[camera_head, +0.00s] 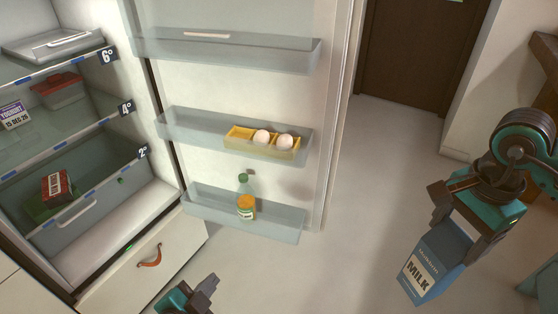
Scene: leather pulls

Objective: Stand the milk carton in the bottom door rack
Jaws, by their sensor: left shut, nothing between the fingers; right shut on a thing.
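The blue milk carton (436,262) with a white MILK label is at the lower right of the head view, tilted in the air. My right gripper (466,222) is shut on its upper end. The bottom door rack (275,229) is a clear bin low on the open fridge door, left of the carton and apart from it.
The middle door rack (190,125) holds a yellow egg tray (250,144) with two eggs. A top rack (225,52) is above. The fridge shelves (60,140) at left hold boxes. Open floor (370,190) lies right of the door.

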